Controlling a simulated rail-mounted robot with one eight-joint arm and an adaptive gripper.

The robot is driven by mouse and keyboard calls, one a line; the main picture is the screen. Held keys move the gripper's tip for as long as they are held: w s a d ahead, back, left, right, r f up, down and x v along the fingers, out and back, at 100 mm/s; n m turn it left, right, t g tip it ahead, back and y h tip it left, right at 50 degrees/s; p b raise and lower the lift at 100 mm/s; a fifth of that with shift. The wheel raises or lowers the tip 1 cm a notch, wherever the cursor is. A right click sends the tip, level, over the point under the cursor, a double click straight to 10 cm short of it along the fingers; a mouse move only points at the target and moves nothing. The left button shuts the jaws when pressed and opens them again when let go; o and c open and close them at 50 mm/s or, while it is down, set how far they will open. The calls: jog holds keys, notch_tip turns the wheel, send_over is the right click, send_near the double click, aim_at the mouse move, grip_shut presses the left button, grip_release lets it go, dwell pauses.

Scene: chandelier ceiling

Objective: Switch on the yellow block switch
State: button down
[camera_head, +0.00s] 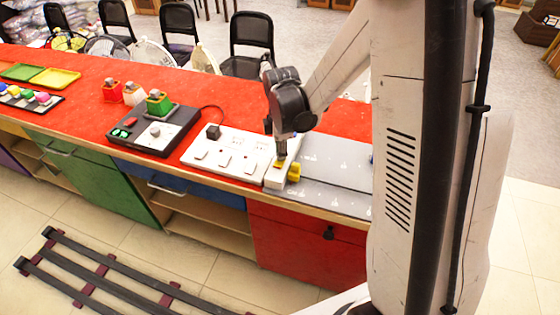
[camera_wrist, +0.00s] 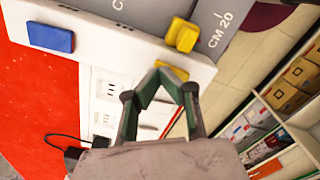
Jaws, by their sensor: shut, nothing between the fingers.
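A white strip (camera_head: 274,180) at the counter's front edge bears a yellow block (camera_head: 294,172). In the wrist view the yellow block (camera_wrist: 182,35) stands at the strip's edge beside the grey ruled board. A smaller yellow piece (camera_wrist: 174,72) shows on the strip's near side, partly behind my fingers. My gripper (camera_head: 281,160) points down just left of the yellow block. In the wrist view my gripper (camera_wrist: 162,73) is shut and empty, with its tips at the smaller yellow piece; I cannot tell whether they touch it.
A blue block (camera_wrist: 50,38) sits on the same strip. A white panel (camera_head: 228,156) with sockets and switches lies left of my gripper. A grey board (camera_head: 335,178) lies to the right. A black box (camera_head: 155,132) with a green-and-red block stands farther left on the red counter.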

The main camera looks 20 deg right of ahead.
jog(key=shift+r+p, duration=1.7)
jog(key=shift+r, duration=1.7)
